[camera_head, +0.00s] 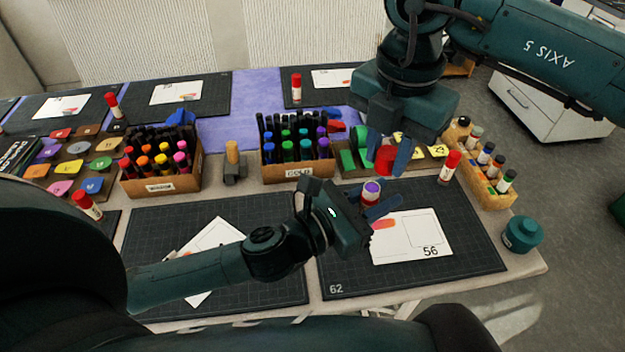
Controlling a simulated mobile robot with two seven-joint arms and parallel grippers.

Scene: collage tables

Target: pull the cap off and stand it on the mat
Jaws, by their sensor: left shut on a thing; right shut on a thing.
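My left gripper (377,201) is shut on a glue stick (371,189), which is held upright above the near right mat (345,281). The stick is uncapped and its purple glue end faces up. Part of its body is hidden by the fingers. My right gripper (388,157) comes down from above and is shut on the red cap (385,161). The cap is apart from the stick, a little above and behind it in the picture.
A card marked 56 (430,245) lies on the mat. Marker boxes (298,170) and a bottle crate (490,195) stand behind it. A capped glue stick (450,166) stands beyond the mat's back right. A teal jar (522,234) is at right. The mat's front strip is clear.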

